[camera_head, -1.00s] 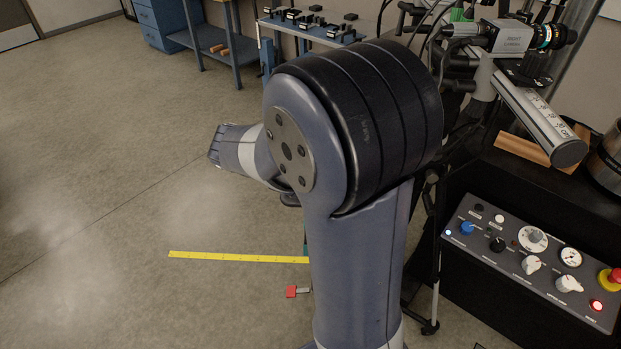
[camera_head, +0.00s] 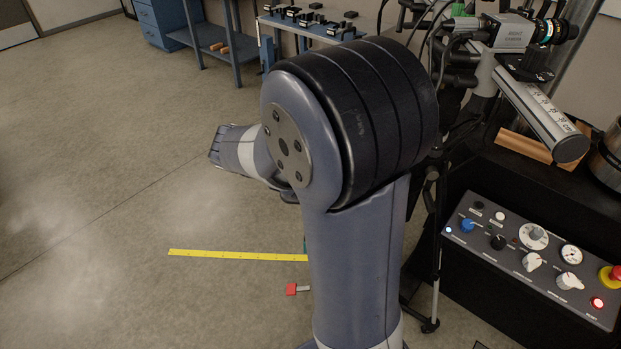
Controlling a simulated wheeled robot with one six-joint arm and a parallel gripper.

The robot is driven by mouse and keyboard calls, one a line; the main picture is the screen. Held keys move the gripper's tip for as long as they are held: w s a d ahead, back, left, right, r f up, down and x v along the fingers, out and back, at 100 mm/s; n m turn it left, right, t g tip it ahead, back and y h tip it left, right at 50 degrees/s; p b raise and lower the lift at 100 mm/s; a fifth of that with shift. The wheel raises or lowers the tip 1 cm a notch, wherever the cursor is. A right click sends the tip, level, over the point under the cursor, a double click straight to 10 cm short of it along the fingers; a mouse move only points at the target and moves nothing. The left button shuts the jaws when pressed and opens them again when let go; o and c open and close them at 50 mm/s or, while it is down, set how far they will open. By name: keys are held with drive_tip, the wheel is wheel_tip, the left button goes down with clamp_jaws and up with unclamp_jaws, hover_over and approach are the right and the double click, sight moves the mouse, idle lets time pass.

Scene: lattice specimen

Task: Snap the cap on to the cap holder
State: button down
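I cannot make out the cap or the cap holder in the head view. My gripper does not show; my own arm (camera_head: 350,150), grey with a black banded joint, fills the middle of the picture and hides what lies behind it. A boxy camera (camera_head: 505,33) with a dark lens (camera_head: 550,31) is mounted at the upper right. Whether any cap belongs to it cannot be told.
A control panel (camera_head: 520,240) with knobs and a red button stands at the lower right. A graduated rail (camera_head: 540,115) lies above a dark bench. A yellow strip (camera_head: 235,255) and a small red block (camera_head: 292,289) are on the floor. Open floor spreads left.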

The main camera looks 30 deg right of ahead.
drive_tip(key=shift+f, duration=0.15)
drive_tip(key=c, duration=1.2)
unclamp_jaws()
drive_tip(key=shift+o, duration=0.6)
drive_tip(key=o, duration=0.4)
drive_tip(key=p+v, duration=0.4)
drive_tip(key=v, duration=0.1)
